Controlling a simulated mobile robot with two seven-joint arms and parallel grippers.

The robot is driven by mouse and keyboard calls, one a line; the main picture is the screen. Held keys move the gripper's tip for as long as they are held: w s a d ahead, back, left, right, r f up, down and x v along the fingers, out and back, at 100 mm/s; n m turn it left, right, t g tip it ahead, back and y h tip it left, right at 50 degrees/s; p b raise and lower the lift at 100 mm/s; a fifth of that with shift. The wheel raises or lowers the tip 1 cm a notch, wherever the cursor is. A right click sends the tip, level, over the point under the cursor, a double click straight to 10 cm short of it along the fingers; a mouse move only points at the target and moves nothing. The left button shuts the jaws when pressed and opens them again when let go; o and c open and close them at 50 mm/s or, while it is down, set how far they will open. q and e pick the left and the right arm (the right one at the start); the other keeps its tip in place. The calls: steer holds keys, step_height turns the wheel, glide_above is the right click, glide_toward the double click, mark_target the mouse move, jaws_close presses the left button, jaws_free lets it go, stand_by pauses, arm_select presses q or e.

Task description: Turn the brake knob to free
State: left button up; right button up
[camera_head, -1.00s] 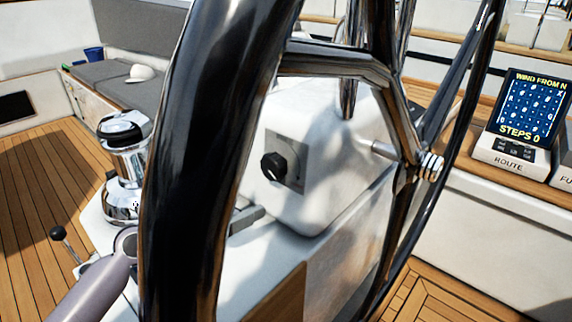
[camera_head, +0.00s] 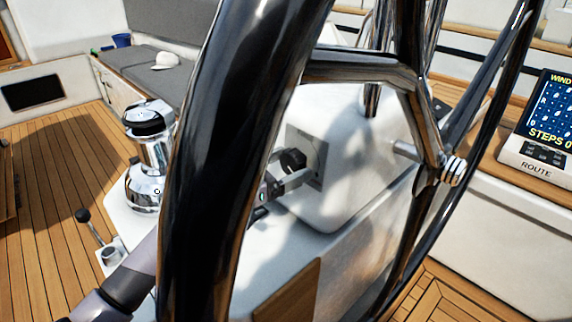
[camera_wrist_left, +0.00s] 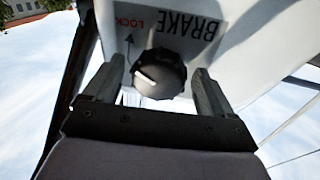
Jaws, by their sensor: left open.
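The black brake knob (camera_head: 292,161) sits on a grey plate (camera_head: 318,158) on the side of the white steering pedestal (camera_head: 350,190). In the left wrist view the ribbed knob (camera_wrist_left: 165,72) has a white pointer mark, with "BRAKE" and a red "LOCK" lettered beyond it. My left gripper (camera_head: 296,174) is open at the knob. In the wrist view, the fingers of my left gripper (camera_wrist_left: 158,70) stand on either side of the knob, with a gap visible on each side. The wheel rim hides part of my left arm. My right gripper is not in view.
The large dark steering wheel (camera_head: 235,130) crosses in front of the pedestal and my left arm. A chrome winch (camera_head: 147,160) and a black-knobbed lever (camera_head: 88,225) stand left of the wheel. A route display (camera_head: 550,115) is at the right.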

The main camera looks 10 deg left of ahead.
arm_select(q)
steer(key=c, duration=1)
steer(key=shift+c, duration=0.2)
